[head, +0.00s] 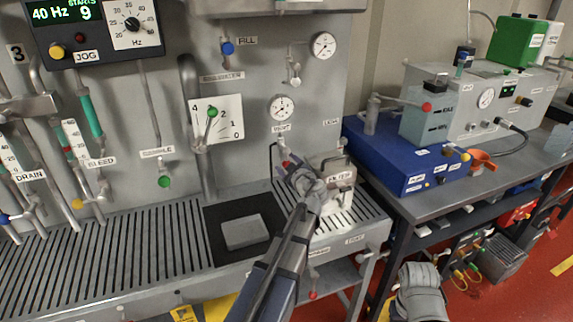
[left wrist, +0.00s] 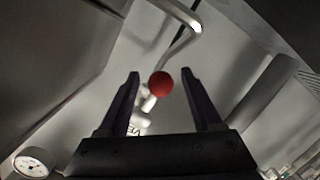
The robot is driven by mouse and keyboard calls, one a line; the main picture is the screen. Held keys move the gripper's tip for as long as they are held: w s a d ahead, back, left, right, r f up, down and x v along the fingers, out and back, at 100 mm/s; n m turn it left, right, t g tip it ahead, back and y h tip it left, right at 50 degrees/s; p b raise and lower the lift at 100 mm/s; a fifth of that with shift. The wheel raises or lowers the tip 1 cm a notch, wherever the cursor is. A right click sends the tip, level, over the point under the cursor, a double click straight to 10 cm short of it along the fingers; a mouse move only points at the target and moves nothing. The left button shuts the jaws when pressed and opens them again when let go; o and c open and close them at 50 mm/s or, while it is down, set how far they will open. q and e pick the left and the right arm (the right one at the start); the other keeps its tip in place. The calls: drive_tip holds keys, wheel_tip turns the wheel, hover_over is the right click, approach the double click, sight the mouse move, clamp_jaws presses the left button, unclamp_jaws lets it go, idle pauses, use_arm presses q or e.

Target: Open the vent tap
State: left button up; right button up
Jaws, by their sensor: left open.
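The vent tap shows in the head view as a small pipe fitting with a red ball (head: 285,163) on its handle, on the grey panel below a label that seems to read VENT. My left gripper (head: 289,166) is at the tap, and my left wrist hides part of it. In the left wrist view the red ball (left wrist: 160,84) lies between the two open fingertips of my left gripper (left wrist: 160,76). A gap shows on both sides of the ball. A bent pale pipe (left wrist: 183,45) runs behind it. My right gripper's fingers do not show.
A pressure gauge (head: 281,107) is on the panel above the tap. A pale device (head: 338,196) stands on the slatted bench (head: 120,245) just right of my left wrist. A blue box (head: 395,160) is on the side table (head: 470,177). A grey block (head: 245,232) lies on a black mat.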

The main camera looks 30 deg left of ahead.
use_arm(q)
drive_tip(key=p+v, duration=0.1)
drive_tip(key=v, duration=0.6)
drive_tip(key=shift+d, duration=0.2)
drive_tip(key=shift+s+r, duration=0.1)
drive_tip(key=shift+s, duration=0.05)
drive_tip(key=s+d+f+m+g+h+p, duration=0.1)
drive_tip(key=s+d+f+m+g+h, duration=0.2)
drive_tip(key=s+d+m, duration=0.4)
drive_tip(key=s+d+f+m+g+h+p, duration=0.2)
drive_tip(key=s+d+f+m+g+h, duration=0.2)
drive_tip(key=s+d, duration=0.5)
drive_tip(key=s+d+f+m+g+h+p, duration=0.2)
drive_tip(key=s+d+f+m, duration=0.4)
drive_tip(key=d, duration=0.7)
drive_tip(key=s+m+g+h, duration=0.1)
drive_tip(key=s+m, duration=0.1)
drive_tip(key=m, duration=0.1)
drive_tip(key=shift+d+m+g+h, duration=0.25)
drive_tip(key=shift+m+g+h, duration=0.05)
drive_tip(key=shift+h, duration=0.1)
